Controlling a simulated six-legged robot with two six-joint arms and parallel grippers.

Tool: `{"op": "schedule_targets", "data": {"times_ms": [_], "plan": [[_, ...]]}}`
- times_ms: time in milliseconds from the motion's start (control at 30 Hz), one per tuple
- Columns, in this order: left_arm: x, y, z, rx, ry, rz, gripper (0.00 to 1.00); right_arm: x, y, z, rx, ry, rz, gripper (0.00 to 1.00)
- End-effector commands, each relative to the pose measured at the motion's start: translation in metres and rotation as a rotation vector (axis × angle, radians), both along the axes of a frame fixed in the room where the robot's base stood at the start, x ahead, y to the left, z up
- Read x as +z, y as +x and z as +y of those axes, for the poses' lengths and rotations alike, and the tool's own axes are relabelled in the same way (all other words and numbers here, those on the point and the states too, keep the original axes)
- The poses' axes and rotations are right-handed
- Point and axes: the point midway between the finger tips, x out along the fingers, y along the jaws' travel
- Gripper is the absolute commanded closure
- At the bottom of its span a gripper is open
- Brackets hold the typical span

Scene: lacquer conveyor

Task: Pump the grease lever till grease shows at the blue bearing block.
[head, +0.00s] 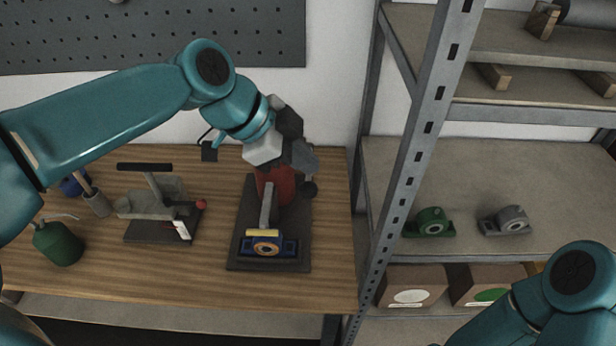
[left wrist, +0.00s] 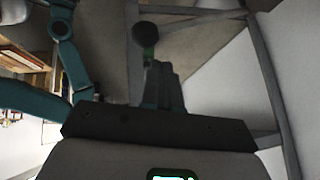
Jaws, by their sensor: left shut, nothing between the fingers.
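The grease pump (head: 274,186) is a red cylinder on a dark base plate on the wooden bench. A black round knob (head: 309,188), seemingly the lever's end, shows just below my left gripper (head: 304,160). In the left wrist view a dark round knob (left wrist: 145,36) shows just beyond the fingers. My left gripper is shut and empty; whether it touches the knob I cannot tell. The blue bearing block (head: 287,248), with an orange ring and a yellow strip on top, sits at the plate's front. I cannot make out grease on it. My right gripper is out of view.
A grey bench tool (head: 160,201) with a black handle stands left of the pump. A green oil can (head: 58,243) stands at the far left. A metal rack post (head: 420,130) rises to the right, with green (head: 430,222) and grey (head: 506,220) bearing blocks on its shelf.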

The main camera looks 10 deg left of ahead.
Motion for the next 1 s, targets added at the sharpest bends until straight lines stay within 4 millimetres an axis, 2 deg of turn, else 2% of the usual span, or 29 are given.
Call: {"op": "schedule_targets", "data": {"times_ms": [267,700,1000], "plan": [[0.005,0.001,0.000,0.000,0.000,0.000,1.00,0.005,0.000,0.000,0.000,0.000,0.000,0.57],[0.046,0.014,0.003,0.001,0.000,0.001,1.00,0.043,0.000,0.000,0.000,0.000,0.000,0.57],[0.047,0.015,0.003,0.001,0.000,0.001,1.00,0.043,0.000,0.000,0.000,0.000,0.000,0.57]]}}
